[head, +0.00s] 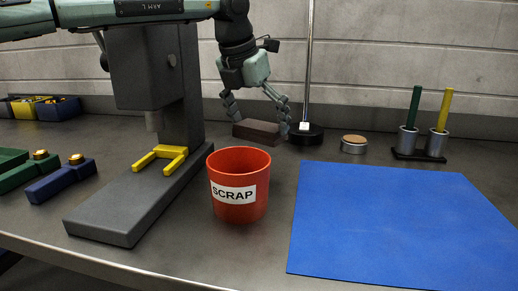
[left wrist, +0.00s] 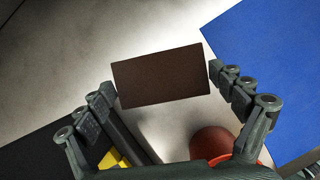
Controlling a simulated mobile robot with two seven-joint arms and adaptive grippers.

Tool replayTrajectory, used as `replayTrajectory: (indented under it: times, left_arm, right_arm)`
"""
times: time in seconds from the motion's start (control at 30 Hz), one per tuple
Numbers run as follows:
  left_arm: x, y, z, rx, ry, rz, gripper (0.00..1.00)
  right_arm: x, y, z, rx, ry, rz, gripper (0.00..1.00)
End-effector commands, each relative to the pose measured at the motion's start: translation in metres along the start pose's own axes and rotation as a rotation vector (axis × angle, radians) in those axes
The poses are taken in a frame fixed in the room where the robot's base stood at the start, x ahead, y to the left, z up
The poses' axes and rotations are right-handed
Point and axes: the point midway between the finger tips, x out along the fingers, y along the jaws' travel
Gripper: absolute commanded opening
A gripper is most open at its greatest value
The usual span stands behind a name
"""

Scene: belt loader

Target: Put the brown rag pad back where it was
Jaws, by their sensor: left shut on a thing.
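The brown rag pad (head: 257,133) is a flat dark brown block at the back of the bench, behind the red scrap bin. My left gripper (head: 256,122) reaches down over it from above, with one finger at each end of the pad. In the left wrist view the pad (left wrist: 161,77) lies between the fingertips, slightly tilted in the picture. My left gripper (left wrist: 163,85) is shut on the pad by its two short ends. I cannot tell whether the pad's underside touches the bench. My right gripper is not in view.
The red SCRAP bin (head: 239,188) stands in front of the pad. A grey press with a yellow fork (head: 170,158) is to the left. A black round stand base (head: 305,135) is close on the right. The blue mat (head: 390,222) is clear.

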Motion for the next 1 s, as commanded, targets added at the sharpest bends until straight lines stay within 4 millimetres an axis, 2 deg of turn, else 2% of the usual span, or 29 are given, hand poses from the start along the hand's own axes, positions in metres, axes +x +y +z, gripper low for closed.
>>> replayTrajectory:
  times: [0.2, 0.5, 0.87, 0.9, 1.0]
  left_arm:
    - [0.021, 0.0, -0.009, 0.0, 0.0, 0.0, 0.67]
    - [0.052, 0.0, -0.022, 0.0, -0.001, -0.002, 0.67]
    - [0.056, 0.0, -0.023, 0.0, -0.002, -0.001, 0.67]
    - [0.055, 0.0, -0.023, 0.0, -0.001, -0.001, 0.99]
    - [0.055, 0.0, -0.023, 0.0, -0.001, -0.001, 1.0]
  right_arm:
    - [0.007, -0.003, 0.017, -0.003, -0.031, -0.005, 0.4]
    - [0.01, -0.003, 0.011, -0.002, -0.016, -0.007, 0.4]
    - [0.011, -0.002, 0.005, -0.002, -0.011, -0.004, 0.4]
    - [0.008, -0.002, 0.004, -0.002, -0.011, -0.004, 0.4]
    - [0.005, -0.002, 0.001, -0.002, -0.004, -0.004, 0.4]
